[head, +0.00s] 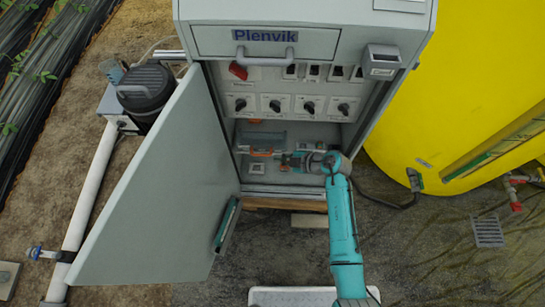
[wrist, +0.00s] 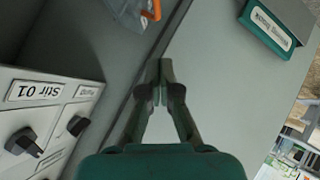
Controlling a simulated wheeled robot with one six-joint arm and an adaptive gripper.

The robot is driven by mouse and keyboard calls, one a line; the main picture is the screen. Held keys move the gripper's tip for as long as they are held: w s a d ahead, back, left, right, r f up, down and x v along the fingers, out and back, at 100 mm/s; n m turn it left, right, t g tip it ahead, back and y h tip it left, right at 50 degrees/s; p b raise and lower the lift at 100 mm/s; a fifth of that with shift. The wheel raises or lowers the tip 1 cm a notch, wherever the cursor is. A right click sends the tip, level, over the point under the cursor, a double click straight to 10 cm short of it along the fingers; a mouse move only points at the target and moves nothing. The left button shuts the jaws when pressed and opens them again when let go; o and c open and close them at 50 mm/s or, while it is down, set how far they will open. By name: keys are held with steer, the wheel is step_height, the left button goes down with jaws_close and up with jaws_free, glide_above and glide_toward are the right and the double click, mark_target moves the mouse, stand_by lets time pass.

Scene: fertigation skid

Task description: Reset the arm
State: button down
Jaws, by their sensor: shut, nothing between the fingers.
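My gripper (head: 288,159) is inside the lower part of an open grey cabinet (head: 215,15), below its row of black rotary knobs (head: 290,104). In the wrist view my gripper (wrist: 163,82) has its fingertips together with nothing between them. Behind the fingertips are the cabinet's edge and the open door. A blue-grey item (wrist: 125,12) with an orange part (wrist: 152,10) shows at the top there. Whether the fingers touch anything is unclear.
The cabinet door (head: 150,190) stands open on the left, with a green-edged holder (head: 227,226) on its inner face. A red switch (head: 238,71) sits above the knobs. A yellow tank (head: 450,90) stands at right. A black-lidded canister (head: 147,88) and white pipe (head: 90,190) are left.

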steer(key=shift+v, duration=0.95)
steer(key=shift+s, duration=0.15)
steer(key=s+a+r+m+t+y, duration=0.1)
steer(key=s+r+m+t+y, duration=0.1)
steer(key=s+r+t, duration=0.45)
steer(key=s+r+m+t+y, duration=0.1)
steer(key=s+r+m+y, duration=0.15)
steer(key=s, duration=0.75)
steer(key=s+d+r+m+t+h, duration=0.1)
steer(key=s+d+r+m+h, duration=0.6)
steer(key=s, duration=0.4)
steer(key=s+d+r+m+t+h, duration=0.1)
steer(key=s+d+r+m+h, duration=0.6)
steer(key=s, duration=0.5)
steer(key=shift+d+m, duration=0.85)
steer(key=shift+d, duration=0.15)
